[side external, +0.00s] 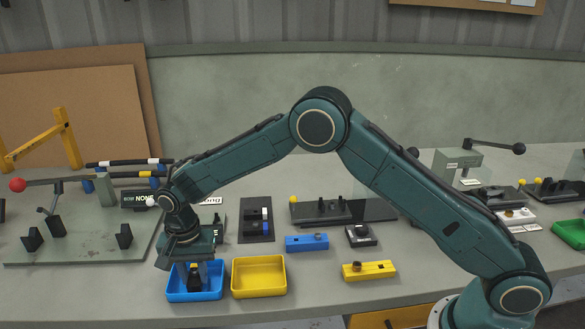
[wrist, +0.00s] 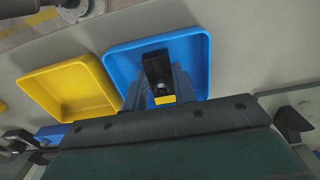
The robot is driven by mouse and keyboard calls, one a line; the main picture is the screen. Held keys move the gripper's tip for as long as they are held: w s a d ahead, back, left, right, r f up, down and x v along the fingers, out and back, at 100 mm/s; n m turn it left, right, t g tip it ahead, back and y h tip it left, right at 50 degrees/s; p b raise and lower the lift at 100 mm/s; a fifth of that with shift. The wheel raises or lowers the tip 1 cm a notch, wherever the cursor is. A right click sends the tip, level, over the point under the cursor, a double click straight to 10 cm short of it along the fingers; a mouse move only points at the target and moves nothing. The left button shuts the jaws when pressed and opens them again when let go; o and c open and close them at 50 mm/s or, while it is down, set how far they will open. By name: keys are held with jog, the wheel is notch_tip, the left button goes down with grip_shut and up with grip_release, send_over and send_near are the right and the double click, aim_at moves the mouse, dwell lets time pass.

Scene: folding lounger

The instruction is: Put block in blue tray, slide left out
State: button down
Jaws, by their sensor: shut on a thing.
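The blue tray (side external: 195,297) sits on the bench under my gripper, at the lower left of the side view; it also shows in the wrist view (wrist: 193,52). My gripper (side external: 193,271) points down over the tray with its jaws shut on a dark block (wrist: 156,66). The block has a yellow patch and a round metallic spot in the wrist view. In the side view the block (side external: 194,283) appears low, within the tray's outline. Whether it touches the tray floor I cannot tell.
An empty yellow tray (side external: 259,289) stands close to the right of the blue tray. A blue block (side external: 307,243) and a yellow block (side external: 369,271) lie farther right. A grey plate with a lever fixture (side external: 84,246) is at the left. The bench front is clear.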

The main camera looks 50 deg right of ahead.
jog(key=shift+f, duration=0.55)
jog(key=c, duration=1.1)
grip_release()
jog(key=shift+o, duration=0.2)
notch_tip(320, 180, up, 14)
